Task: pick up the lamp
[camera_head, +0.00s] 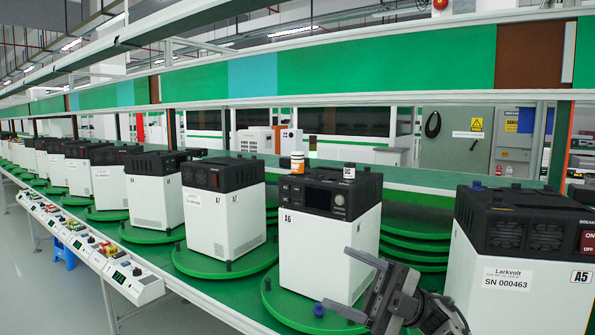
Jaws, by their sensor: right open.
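I cannot make out with certainty which thing is the lamp. A small orange-and-white cylinder (297,162) stands upright on top of the black-and-white unit A6 (323,243); it may be the lamp. A small white block (349,171) with dark lettering stands to its right on the same unit. My right gripper (337,279) is open and empty at the lower middle, in front of unit A6 and well below the cylinder. My left gripper is out of view.
Unit A6 stands on a green round turntable (283,305), with a blue knob (319,310) at its front edge. Unit A5 (520,255) stands close on the right, unit A7 (222,215) on the left. Stacked green discs (415,222) lie behind. A green-panelled rail (380,62) runs overhead.

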